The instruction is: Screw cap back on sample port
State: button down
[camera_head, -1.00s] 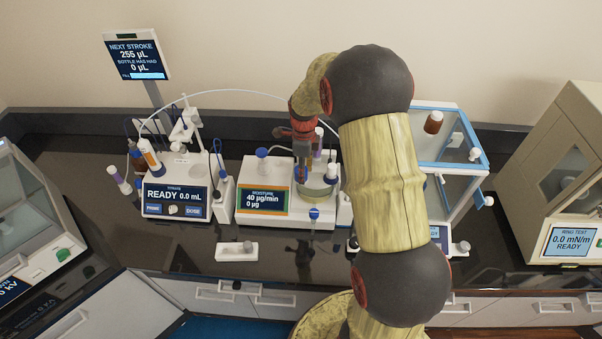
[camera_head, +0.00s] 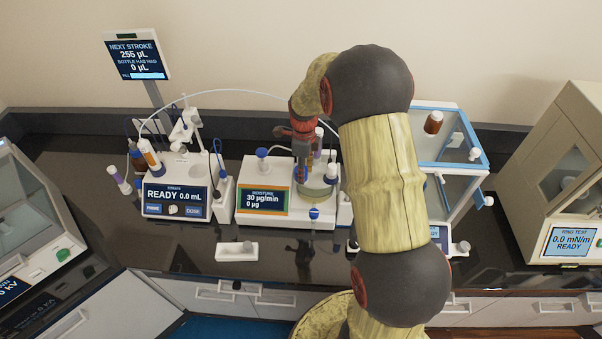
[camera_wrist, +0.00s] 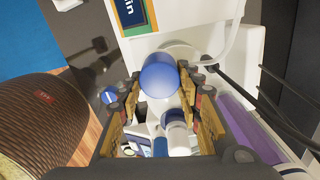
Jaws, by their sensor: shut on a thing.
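My gripper (camera_head: 302,160) points down over the front of the moisture instrument (camera_head: 262,200), beside its round vessel (camera_head: 318,194). In the wrist view my gripper (camera_wrist: 158,95) is shut on a blue cap (camera_wrist: 159,76), which sits between the fingertips. Whether the cap touches the sample port cannot be told, as the cap and fingers hide what lies beneath. A white fitting with a blue top (camera_wrist: 175,118) shows close by between the fingers in the wrist view. A small blue knob (camera_head: 314,213) is on the instrument's front.
A dosing unit (camera_head: 176,200) stands left, with a thin tube arching over to the instrument. A blue-edged glass enclosure (camera_head: 455,160) stands right, behind my arm. A small white block (camera_head: 237,251) lies on the dark bench in front. The bench front left of it is mostly clear.

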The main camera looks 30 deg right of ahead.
jog(key=shift+m, duration=0.7)
jog(key=c, duration=1.3)
grip_release()
jog(key=shift+o, duration=0.7)
jog(key=shift+r, duration=0.1)
notch_tip(320, 180, up, 12)
